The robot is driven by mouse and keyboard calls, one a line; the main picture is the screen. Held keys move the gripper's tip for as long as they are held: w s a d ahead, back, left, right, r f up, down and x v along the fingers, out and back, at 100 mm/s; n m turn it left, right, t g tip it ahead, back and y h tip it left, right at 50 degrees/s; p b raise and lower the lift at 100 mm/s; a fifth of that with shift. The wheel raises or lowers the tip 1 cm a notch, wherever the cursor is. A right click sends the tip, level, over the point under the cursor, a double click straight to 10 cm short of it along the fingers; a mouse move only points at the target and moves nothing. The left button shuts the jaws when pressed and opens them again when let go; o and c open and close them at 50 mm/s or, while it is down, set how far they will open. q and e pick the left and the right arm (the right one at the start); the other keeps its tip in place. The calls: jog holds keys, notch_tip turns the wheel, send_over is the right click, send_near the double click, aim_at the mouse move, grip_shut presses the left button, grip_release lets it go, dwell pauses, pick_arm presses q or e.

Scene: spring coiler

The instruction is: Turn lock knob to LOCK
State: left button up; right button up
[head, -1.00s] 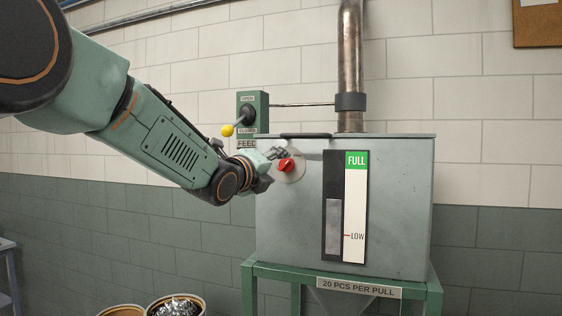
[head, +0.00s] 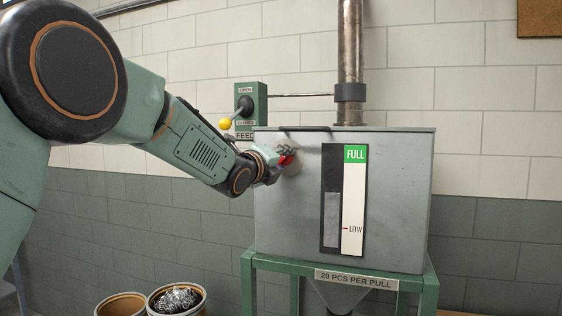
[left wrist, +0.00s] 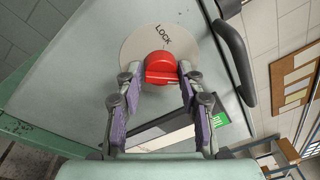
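The red lock knob (head: 287,159) sits on a round pale plate on the front of the grey hopper box (head: 400,190), near its upper left. In the left wrist view, the red knob (left wrist: 160,66) shows with the plate (left wrist: 130,48) behind it, and the word LOCK (left wrist: 163,36) is printed on the plate above it. My left gripper (head: 276,164) is at the knob and partly covers it in the head view. My right gripper is not in view.
A feed lever with a yellow ball (head: 226,123) stands left of the box, close above my left arm. A dark handle bar (left wrist: 236,62) sits near the knob. A level gauge (head: 343,200) is to the right. Two bins, one holding metal pieces (head: 177,299), stand below.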

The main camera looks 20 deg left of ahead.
pick_arm(q)
jog(key=shift+s, duration=0.1)
jog(key=c, duration=0.6)
jog(key=shift+f, duration=0.1)
jog(key=n+b, duration=0.2)
jog(key=n, duration=0.1)
jog(key=shift+f+b, duration=0.25)
jog(key=shift+b, duration=0.1)
jog(key=n+b, duration=0.1)
jog(key=n, duration=0.1)
jog(key=n+b, duration=0.1)
jog(key=n, duration=0.2)
jog(key=shift+t+y, duration=0.3)
jog(key=shift+t, duration=0.1)
jog(key=n+b, duration=0.2)
jog(key=n, duration=0.4)
jog(key=shift+f+y, duration=0.15)
jog(key=shift+y, duration=0.15)
jog(key=shift+d+n+t+y+b, duration=0.1)
jog(key=shift+n+t+y+b, duration=0.3)
jog(key=shift+n, duration=2.2)
jog(key=shift+c, duration=0.2)
